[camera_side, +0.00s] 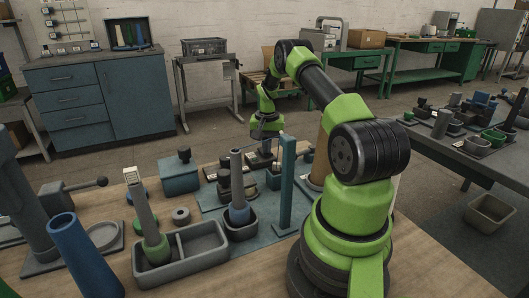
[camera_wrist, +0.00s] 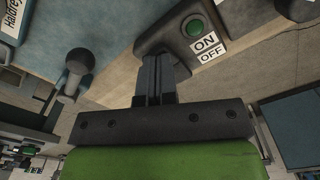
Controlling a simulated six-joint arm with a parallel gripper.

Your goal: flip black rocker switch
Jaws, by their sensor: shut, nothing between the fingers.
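In the wrist view a dark switch housing (camera_wrist: 168,38) sits at the edge of a wooden-sided surface. I cannot make out a separate black rocker; my fingers cover the near part of the housing. In the side view my gripper (camera_side: 263,137) is low over the winder area, and the switch is too small to pick out.
A teal post (camera_side: 287,185) stands close in front of my gripper. A grey cone (camera_side: 237,180) stands in a dark cup left of it. A grey two-part tray (camera_side: 195,250) and a blue cone (camera_side: 82,255) are nearer the front left. A dark knob (camera_wrist: 78,66) shows left.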

